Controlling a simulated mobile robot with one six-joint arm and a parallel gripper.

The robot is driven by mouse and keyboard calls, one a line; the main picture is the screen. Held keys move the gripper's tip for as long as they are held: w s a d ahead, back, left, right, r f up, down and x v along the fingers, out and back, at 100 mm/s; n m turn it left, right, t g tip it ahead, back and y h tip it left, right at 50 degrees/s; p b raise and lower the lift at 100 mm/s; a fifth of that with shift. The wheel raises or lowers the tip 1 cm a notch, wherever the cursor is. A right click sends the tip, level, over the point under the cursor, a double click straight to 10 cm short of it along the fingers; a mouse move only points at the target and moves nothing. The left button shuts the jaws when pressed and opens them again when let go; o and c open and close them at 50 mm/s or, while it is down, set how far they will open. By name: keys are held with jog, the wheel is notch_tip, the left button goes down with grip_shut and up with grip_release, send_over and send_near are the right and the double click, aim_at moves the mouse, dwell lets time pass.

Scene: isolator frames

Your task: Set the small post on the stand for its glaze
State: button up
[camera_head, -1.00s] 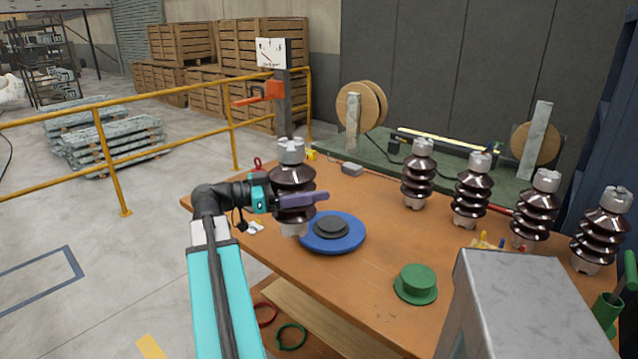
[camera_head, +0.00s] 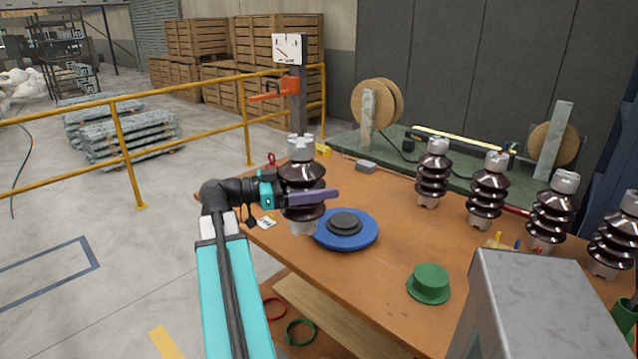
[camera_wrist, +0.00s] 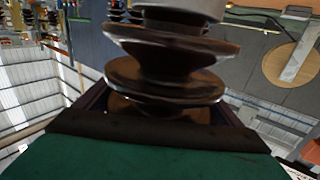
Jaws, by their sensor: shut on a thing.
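The held post (camera_head: 301,174) is a dark brown, glossy ribbed insulator with pale metal ends, roughly upright. My gripper (camera_head: 312,198) is shut around its middle, with a purple finger across the ribs. In the wrist view the post's brown ribs (camera_wrist: 165,75) fill the space between the fingers. The post's pale foot is beside the left edge of a round blue stand (camera_head: 368,236) with a dark stepped pad (camera_head: 345,222); I cannot tell its exact height over the table. A smaller green stand (camera_head: 431,282) sits nearer the front, empty.
Several similar brown posts, one of them here (camera_head: 487,190), stand in a row at right on the wooden table (camera_head: 390,275). A grey box (camera_head: 530,300) blocks the front right. A yellow rail (camera_head: 185,97) and a dial column (camera_head: 298,95) stand behind. Bare tabletop lies between the stands.

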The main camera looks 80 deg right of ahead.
jog(key=shift+r, duration=0.25)
jog(key=shift+w+a+f+h, duration=0.1)
jog(key=shift+w+f+h, duration=0.05)
jog(key=shift+w, duration=0.3)
jog(key=shift+w+f+h, duration=0.1)
jog(key=shift+w+h, duration=0.05)
jog(key=shift+w, duration=0.3)
jog(key=w+a+f+n+t+h, duration=0.35)
jog(key=w+a, duration=0.25)
jog(key=w, duration=0.6)
jog(key=w+a+f+n+t+h, duration=0.25)
jog(key=w+a+f+t, duration=0.35)
jog(key=w, duration=0.7)
jog(key=w+a+f+n+t+h, duration=0.2)
jog(key=w+a+n+t+h, duration=0.15)
jog(key=w+a, duration=0.6)
jog(key=w+a+f+n+t+y, duration=0.1)
jog(key=w+a+f+n+t, duration=0.2)
jog(key=a, duration=0.9)
jog(key=w+a+f+n+t+y, duration=0.2)
jog(key=w+a+f+n+t, duration=0.2)
jog(key=w+a, duration=0.4)
jog(key=w+a+f+n+t+y, duration=0.1)
jog(key=w+a+f+n+t, duration=0.2)
jog(key=a, duration=1.4)
jog(key=shift+w+f+t, duration=1.3)
jog(key=shift+w+t, duration=0.1)
jog(key=shift+t, duration=0.6)
jog(key=shift+d+y, duration=0.25)
